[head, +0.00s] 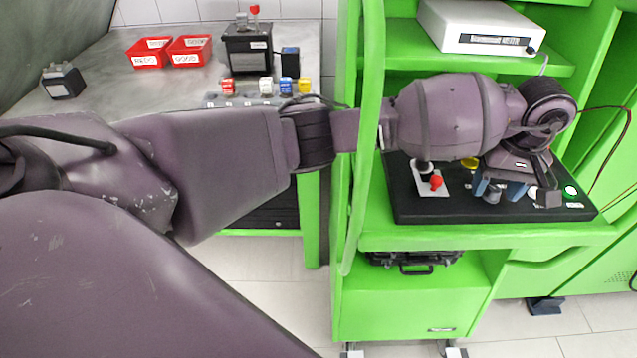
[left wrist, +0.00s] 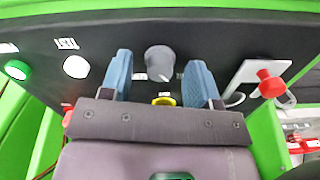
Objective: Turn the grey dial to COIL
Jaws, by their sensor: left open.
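The grey dial (head: 492,196) is on the black panel (head: 420,205) on the green bench's shelf. In the left wrist view the dial (left wrist: 160,60) shows between and beyond the two blue fingertips, with a gap on each side. My left gripper (head: 500,188) is open over the panel, its fingers on either side of the dial in the picture. The left wrist view shows this gripper (left wrist: 161,75) too. I cannot tell whether the fingertips reach down around the dial. The COIL mark and the dial's pointer cannot be read. My right gripper is in neither view.
Near the dial are a yellow button (left wrist: 165,100), a red-knobbed lever (left wrist: 270,84) on a white plate, a white button (left wrist: 76,67) and a green button (left wrist: 17,69). A white box (head: 478,27) stands on the shelf above. A green post (head: 362,120) stands beside my left forearm.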

